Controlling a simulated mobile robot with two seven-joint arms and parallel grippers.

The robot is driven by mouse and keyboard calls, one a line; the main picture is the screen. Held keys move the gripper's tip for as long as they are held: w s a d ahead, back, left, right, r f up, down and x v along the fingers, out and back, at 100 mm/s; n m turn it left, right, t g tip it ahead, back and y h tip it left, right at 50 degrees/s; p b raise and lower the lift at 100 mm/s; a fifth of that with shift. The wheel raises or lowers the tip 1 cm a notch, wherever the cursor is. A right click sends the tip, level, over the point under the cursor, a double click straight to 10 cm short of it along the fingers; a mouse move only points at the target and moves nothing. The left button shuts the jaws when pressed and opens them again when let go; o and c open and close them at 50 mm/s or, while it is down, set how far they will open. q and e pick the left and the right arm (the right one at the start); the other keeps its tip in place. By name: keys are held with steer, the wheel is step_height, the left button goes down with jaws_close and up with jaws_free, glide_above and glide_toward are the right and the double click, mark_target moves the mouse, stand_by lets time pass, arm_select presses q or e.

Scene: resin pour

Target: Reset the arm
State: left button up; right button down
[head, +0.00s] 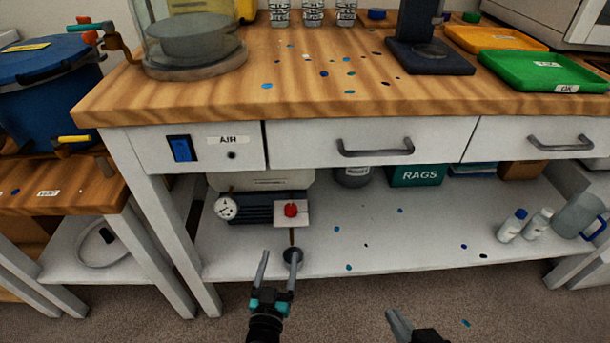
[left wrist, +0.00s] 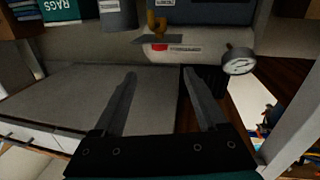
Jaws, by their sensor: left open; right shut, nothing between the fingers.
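My left gripper (head: 278,254) is open and empty in front of the lower shelf of the bench, just below the red knob (head: 291,210) on its pale plate. In the left wrist view, the two fingers of my left gripper (left wrist: 158,73) stand apart with nothing between them. The red knob (left wrist: 159,47) shows beyond the fingertips there, apart from them. My right gripper (head: 392,316) shows at the bottom edge of the head view, low in front of the bench. It is shut and empty, and much of it is cut off by the frame.
A round gauge (head: 226,207) sits left of the knob, and it shows in the left wrist view (left wrist: 238,60). A green RAGS box (head: 417,175) and white bottles (head: 512,225) stand on the shelf (head: 400,240). Drawer handles (head: 376,149) stick out above. The floor in front is largely clear.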

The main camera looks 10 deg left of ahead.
arm_select(q)
steer(key=shift+d, duration=0.1)
arm_select(e)
steer(key=shift+a, duration=0.1)
